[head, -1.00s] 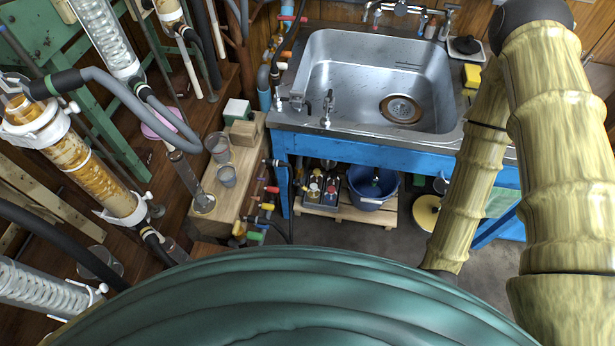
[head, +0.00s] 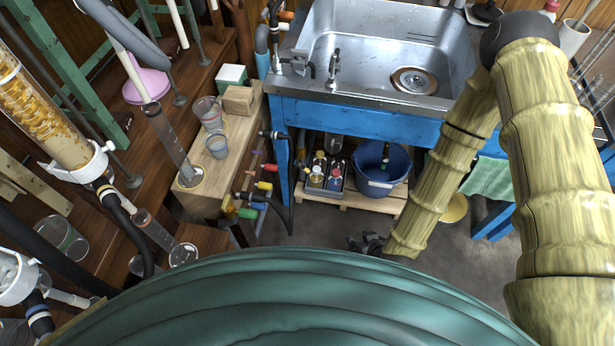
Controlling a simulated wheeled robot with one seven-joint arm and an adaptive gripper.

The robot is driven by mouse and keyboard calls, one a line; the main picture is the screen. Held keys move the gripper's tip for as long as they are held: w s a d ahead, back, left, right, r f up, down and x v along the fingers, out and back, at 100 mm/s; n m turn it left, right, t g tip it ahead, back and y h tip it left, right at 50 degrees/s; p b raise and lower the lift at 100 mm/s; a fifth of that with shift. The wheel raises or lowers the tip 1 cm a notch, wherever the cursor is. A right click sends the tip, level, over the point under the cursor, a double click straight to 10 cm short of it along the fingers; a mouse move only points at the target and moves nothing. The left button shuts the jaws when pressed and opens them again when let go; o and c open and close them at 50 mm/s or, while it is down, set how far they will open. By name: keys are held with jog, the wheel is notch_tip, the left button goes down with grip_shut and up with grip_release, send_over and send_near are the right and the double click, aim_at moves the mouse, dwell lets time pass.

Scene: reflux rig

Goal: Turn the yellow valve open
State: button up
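A yellow valve handle (head: 263,185) shows in the head view on a cluster of small coloured valves, left of the sink's blue stand. It sits between a red handle (head: 270,168) above and a blue one (head: 258,205) below. It is small, and I cannot tell its turn position for sure. My gripper (head: 368,243) is a dark shape at the lower end of my arm, in front of the pallet and right of the valves, well apart from them. My green body hides its lower part, and its fingers cannot be made out.
A blue bucket (head: 380,170) and a tray of bottles (head: 325,178) stand on a low pallet under the sink (head: 350,50). A wooden bench (head: 235,165) with beakers lies left of the valves. Glass columns crowd the left. Some grey floor is free before the pallet.

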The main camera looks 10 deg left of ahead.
jog(key=w+a+f+n+t+y+b, duration=0.25)
jog(key=w+a+f+t+b, duration=0.25)
jog(key=w+a+f+b, duration=0.45)
jog(key=n+t+h+b, duration=0.1)
jog(key=n+t+b, duration=0.4)
jog(key=b, duration=1.4)
send_near(308, 172)
jog(key=f+m+t, duration=0.2)
jog(key=b+x, duration=0.2)
jog(key=x, duration=0.3)
jog(key=b+x, duration=0.2)
jog(key=x, duration=0.2)
jog(key=shift+w+a+f+b, duration=0.15)
jog(key=shift+w+a+b, duration=0.15)
jog(key=shift+w+b, duration=0.1)
jog(key=shift+w+a, duration=0.1)
jog(key=shift+w, duration=0.35)
grip_shut()
